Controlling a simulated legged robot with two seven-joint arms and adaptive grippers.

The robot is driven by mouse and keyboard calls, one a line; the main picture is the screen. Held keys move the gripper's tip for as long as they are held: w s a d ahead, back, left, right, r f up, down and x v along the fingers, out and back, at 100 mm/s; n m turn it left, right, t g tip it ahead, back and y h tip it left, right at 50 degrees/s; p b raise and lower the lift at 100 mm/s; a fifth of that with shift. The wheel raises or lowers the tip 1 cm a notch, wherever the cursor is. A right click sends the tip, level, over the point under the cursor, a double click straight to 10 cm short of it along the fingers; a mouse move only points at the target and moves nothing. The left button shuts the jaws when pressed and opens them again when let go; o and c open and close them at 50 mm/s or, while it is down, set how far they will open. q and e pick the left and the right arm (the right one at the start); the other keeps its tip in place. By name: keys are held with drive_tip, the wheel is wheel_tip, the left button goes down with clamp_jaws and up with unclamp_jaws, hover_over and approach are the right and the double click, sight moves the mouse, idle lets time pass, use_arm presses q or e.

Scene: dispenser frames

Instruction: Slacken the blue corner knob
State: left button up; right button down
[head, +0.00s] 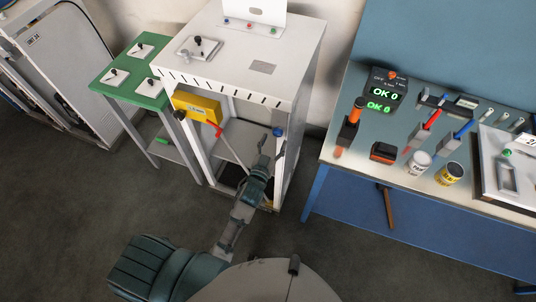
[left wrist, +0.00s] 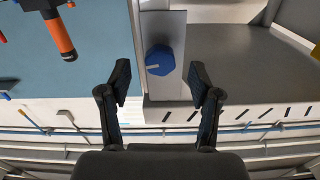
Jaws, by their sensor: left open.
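The blue corner knob (head: 277,131) is on the front right post of the white dispenser frame (head: 310,65), just under its top. In the left wrist view the knob (left wrist: 160,60) is a blue faceted knob with a pale mark, on a grey plate. My left gripper (head: 271,149) is open in front of the knob. In the left wrist view the two fingers of my left gripper (left wrist: 160,84) stand apart on either side of the knob's line, with the knob just beyond their tips and no visible contact. My right gripper is not in view.
A yellow box (head: 197,107) with a red lever (head: 228,145) is at the frame's left side. A green table (head: 128,85) stands left. A workbench (head: 345,90) with an orange-handled tool (head: 356,112), cans and a display (head: 385,90) stands right.

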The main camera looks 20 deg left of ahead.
use_arm(q)
drive_tip(key=s, duration=0.8)
drive_tip(key=shift+s+a, duration=0.15)
drive_tip(key=shift+s, duration=0.05)
drive_tip(key=s+f+g, duration=0.3)
drive_tip(key=s+f, duration=0.1)
drive_tip(key=f, duration=0.9)
drive_tip(key=s+f+m+g, duration=0.1)
drive_tip(key=s+f+g, duration=0.2)
drive_tip(key=f, duration=0.9)
drive_tip(key=s+f+g, duration=0.3)
drive_tip(key=s+f, duration=0.1)
drive_tip(key=f, duration=0.9)
drive_tip(key=s+a+f+g, duration=0.2)
drive_tip(key=s+f, duration=0.4)
drive_tip(key=s, duration=0.4)
drive_tip(key=s+a+f+g, duration=0.3)
drive_tip(key=s+f, duration=0.3)
drive_tip(key=s, duration=0.3)
drive_tip(key=s+a+f+g, duration=0.3)
drive_tip(key=s+f, duration=0.3)
drive_tip(key=s, duration=0.4)
drive_tip(key=shift+s+y, duration=0.3)
drive_tip(key=shift+s, duration=0.05)
